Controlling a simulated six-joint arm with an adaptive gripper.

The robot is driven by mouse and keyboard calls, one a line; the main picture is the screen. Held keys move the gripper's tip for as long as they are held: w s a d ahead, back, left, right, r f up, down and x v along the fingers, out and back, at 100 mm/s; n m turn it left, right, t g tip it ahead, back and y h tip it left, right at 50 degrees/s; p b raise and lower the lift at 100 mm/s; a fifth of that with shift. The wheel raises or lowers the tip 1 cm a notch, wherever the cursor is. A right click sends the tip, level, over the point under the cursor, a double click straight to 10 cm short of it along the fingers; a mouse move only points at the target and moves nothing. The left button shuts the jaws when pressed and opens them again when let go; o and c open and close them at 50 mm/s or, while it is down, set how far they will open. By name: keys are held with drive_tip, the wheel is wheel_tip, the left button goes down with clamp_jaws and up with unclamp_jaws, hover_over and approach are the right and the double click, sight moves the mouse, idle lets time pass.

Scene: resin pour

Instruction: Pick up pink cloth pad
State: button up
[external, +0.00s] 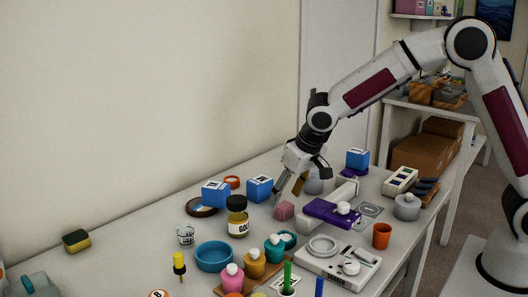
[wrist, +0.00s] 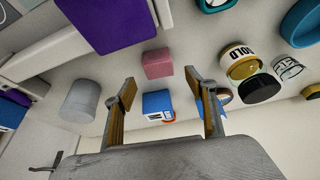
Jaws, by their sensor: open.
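The pink cloth pad (external: 284,211) is a small pink block lying on the white table, near the middle of the external view. In the wrist view the pad (wrist: 157,63) lies just past the fingertips, roughly centred between them. My gripper (external: 288,191) is just above and beside the pad, pointing down. In the wrist view its fingers (wrist: 160,83) are spread wide with nothing held between them. I cannot tell the exact height of the fingertips over the pad.
A purple box (external: 332,213) lies right of the pad. A blue box (external: 260,188) stands to its left, beside a GOLD jar (external: 237,217). A grey round container (wrist: 80,102) is near the fingers. Teal, yellow and pink bottles (external: 232,277) crowd the front.

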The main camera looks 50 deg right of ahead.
sight(282, 204)
drive_tip(key=shift+x, duration=2.25)
drive_tip(key=shift+s, duration=0.1)
drive_tip(key=c, duration=1.1)
